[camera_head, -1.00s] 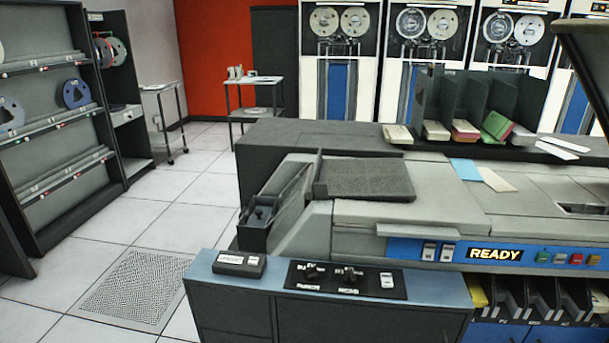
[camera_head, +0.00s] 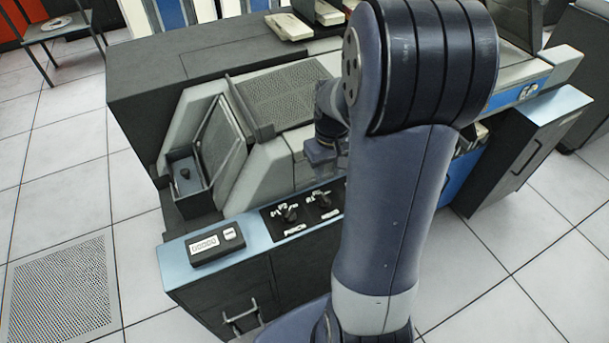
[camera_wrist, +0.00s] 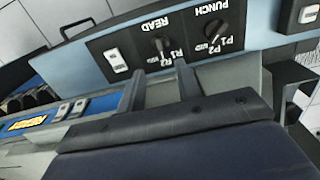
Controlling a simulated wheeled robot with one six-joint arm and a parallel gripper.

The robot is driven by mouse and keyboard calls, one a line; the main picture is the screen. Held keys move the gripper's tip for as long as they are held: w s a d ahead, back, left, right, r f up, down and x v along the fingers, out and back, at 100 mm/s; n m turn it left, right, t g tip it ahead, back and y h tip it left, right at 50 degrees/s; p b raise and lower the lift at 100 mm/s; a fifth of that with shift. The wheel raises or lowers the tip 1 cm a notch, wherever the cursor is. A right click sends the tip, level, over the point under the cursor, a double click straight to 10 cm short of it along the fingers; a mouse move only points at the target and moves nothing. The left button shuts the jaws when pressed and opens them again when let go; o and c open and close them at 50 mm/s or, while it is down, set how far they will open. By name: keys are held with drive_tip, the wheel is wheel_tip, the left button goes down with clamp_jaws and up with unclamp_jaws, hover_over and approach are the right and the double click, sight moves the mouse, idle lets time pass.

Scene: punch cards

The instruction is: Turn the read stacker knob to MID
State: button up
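The black control panel (camera_head: 300,213) carries two dark knobs. In the wrist view the read stacker knob (camera_wrist: 161,46) sits beside the READ label, with R1, MID and R2 marks around it. Which mark its pointer faces is too small to tell. The punch knob (camera_wrist: 213,28) sits beside the PUNCH label. My gripper (camera_wrist: 162,82) is open and empty; its two fingers reach toward the read knob with a gap between them, and contact cannot be seen. In the head view my arm hides part of the panel, and the read knob (camera_head: 323,200) shows left of it.
A white rocker switch (camera_wrist: 115,60) is on the same panel. A small counter box (camera_head: 216,246) sits on the blue top to the left. The grey card machine (camera_head: 270,170) stands behind, with an open bin (camera_head: 187,190). Floor is clear at left.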

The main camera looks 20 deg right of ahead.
sight(325, 199)
wheel_tip(325, 199, down, 11)
drive_tip(key=shift+w+r, duration=0.1)
idle(0.4)
clamp_jaws()
idle(0.4)
